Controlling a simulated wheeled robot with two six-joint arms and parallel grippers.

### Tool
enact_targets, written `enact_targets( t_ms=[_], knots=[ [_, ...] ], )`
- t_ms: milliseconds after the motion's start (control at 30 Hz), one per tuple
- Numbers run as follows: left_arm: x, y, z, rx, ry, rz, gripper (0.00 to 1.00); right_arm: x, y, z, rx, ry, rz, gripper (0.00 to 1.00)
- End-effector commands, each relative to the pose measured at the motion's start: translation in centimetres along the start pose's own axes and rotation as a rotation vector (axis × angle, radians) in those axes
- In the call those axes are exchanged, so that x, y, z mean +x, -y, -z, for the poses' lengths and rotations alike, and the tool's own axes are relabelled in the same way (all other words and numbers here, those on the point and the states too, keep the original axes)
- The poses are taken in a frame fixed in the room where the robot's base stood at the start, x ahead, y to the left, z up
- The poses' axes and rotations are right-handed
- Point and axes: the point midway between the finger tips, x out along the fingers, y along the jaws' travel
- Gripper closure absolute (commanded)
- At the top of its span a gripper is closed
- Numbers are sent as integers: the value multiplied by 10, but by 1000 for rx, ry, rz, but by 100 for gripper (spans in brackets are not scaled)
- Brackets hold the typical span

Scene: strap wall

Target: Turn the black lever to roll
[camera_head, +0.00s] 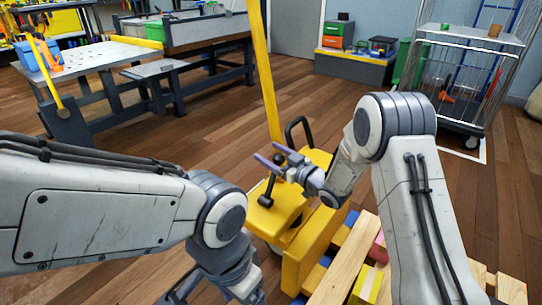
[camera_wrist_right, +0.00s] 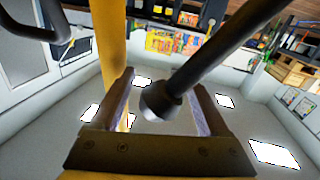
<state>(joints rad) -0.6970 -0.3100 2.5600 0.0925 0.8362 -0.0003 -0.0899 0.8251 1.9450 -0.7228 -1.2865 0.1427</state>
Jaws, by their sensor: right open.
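The black lever (camera_head: 270,186) rises from the top of the yellow machine and ends in a dark ball knob (camera_head: 279,159). My right gripper (camera_head: 264,151) is open, with its two fingers on either side of the knob. In the right wrist view, the knob (camera_wrist_right: 157,103) lies between the spread fingers, and its rod (camera_wrist_right: 222,45) runs to the upper right. I cannot tell whether a finger touches the knob. My left arm reaches in from the left and bends down out of the frame; its gripper is not visible.
The yellow machine (camera_head: 322,240) has a black loop handle (camera_head: 298,130) behind the lever and a tall yellow mast (camera_head: 265,70). A pallet of wood (camera_head: 343,262) with boxes stands in front. A workbench (camera_head: 95,58) and wire cart (camera_head: 470,35) stand farther back on open floor.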

Motion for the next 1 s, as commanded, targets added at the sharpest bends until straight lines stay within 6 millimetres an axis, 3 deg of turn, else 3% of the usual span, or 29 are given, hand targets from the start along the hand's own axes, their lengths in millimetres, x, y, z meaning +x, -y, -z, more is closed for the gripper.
enact_targets(
  t_ms=[133,333,1000],
  knots=[
    [0,0,0,0,0,0,22,0,0,0,0,0,0,25],
    [0,0,0,0,0,0,22,0,0,0,0,0,0,100],
    [0,0,0,0,0,0,22,-1,0,0,0,1,-1,100]
  ],
)
